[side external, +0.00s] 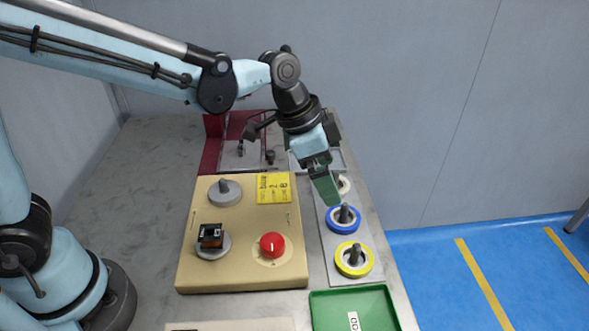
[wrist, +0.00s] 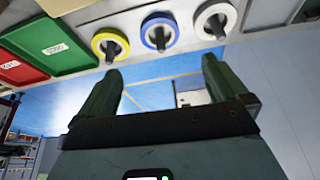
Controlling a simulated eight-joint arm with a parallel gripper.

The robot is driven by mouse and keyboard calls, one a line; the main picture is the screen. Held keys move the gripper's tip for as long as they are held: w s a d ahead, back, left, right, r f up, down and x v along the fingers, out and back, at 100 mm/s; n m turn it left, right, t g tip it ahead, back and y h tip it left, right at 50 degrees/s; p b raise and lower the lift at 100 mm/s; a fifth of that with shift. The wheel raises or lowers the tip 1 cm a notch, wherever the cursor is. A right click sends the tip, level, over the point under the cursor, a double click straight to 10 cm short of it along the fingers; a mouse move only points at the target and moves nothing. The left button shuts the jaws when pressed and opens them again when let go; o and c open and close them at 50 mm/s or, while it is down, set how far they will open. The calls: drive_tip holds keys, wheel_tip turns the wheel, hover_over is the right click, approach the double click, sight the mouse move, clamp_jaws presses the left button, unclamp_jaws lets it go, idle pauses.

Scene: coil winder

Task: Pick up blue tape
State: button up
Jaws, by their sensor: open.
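The blue tape (side external: 343,219) is a ring on a dark peg, on a grey strip between a yellow tape (side external: 354,260) below it and a white tape (side external: 343,185) above it. In the wrist view the blue tape (wrist: 160,33) is in the middle of the row, ahead of the fingers. My gripper (side external: 326,190) hangs over the strip near the white and blue tapes and partly covers the white one in the side view. In the wrist view my gripper (wrist: 160,75) has its two green fingers apart with nothing between them.
A beige panel (side external: 240,275) with a red button (side external: 272,245) and a small coil device (side external: 211,237) lies left of the strip. A green tray (side external: 385,300) is in front, and a red tray (wrist: 20,72) shows in the wrist view. The grey table's left side is clear.

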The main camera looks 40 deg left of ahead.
hover_over(339, 222)
drive_tip(key=s+a, duration=0.1)
wheel_tip(339, 222, down, 5)
drive_tip(key=shift+a, duration=0.1)
drive_tip(key=shift+x, duration=2.75)
drive_tip(key=shift+s+a+f, duration=0.1)
drive_tip(key=shift+s+a, duration=0.05)
drive_tip(key=shift+a, duration=0.05)
drive_tip(key=c, duration=1.1)
